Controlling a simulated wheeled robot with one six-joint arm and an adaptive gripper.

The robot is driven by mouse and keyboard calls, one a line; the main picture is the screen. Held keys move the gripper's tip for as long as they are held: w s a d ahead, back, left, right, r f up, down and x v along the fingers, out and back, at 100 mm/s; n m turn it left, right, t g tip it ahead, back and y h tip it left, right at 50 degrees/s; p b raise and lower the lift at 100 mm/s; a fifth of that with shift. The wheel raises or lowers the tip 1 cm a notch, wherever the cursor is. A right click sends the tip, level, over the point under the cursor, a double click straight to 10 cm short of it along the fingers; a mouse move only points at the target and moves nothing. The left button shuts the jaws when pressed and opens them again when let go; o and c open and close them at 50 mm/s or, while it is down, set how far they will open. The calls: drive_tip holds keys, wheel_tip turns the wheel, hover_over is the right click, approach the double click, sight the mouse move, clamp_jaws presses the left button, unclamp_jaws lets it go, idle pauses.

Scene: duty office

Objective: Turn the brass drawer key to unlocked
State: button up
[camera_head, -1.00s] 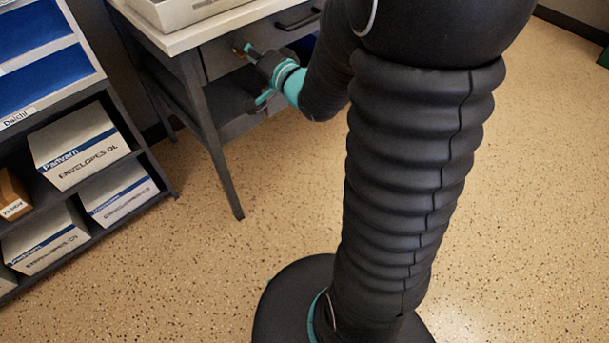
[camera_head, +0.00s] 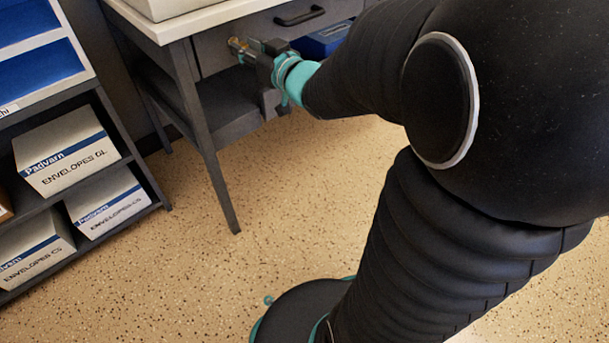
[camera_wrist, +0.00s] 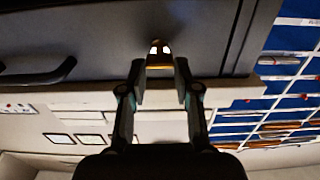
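The brass key (camera_wrist: 160,50) sits in the grey drawer front (camera_wrist: 95,35), between my fingertips in the wrist view. It also shows as a small brass spot in the head view (camera_head: 236,45), at the left part of the drawer front (camera_head: 232,62). My gripper (camera_wrist: 160,70) points at the drawer with one finger on each side of the key. The fingertips are very close to the key's sides; whether they press on it is not clear. The key's turn position cannot be read.
A black drawer handle (camera_head: 299,16) lies right of the key, and a blue box (camera_head: 326,40) stands under the desktop. A desk leg (camera_head: 209,150) stands below my gripper. A shelf with envelope boxes (camera_head: 66,152) is at the left. The floor between is clear.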

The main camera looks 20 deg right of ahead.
drive_tip(key=shift+s+d+f+m+g+h+b, duration=0.55)
drive_tip(key=shift+s+d+m+g+h, duration=0.45)
drive_tip(key=shift+s+d+h, duration=1.8)
drive_tip(key=shift+s+d+f+m+g+h+b, duration=0.55)
drive_tip(key=shift+s+d+m+h, duration=0.95)
drive_tip(key=shift+s, duration=2.4)
drive_tip(key=s+a+f+g+y, duration=0.1)
drive_tip(key=s+a+f+g, duration=0.3)
drive_tip(key=s, duration=0.2)
drive_tip(key=s+a+f+n+g+y, duration=0.1)
drive_tip(key=s+a+f+g, duration=0.2)
drive_tip(key=s, duration=0.4)
drive_tip(key=shift+a+f+g+y, duration=0.3)
drive_tip(key=shift+a+f+g, duration=0.15)
drive_tip(key=shift+a, duration=0.2)
drive_tip(key=shift+s, duration=0.15)
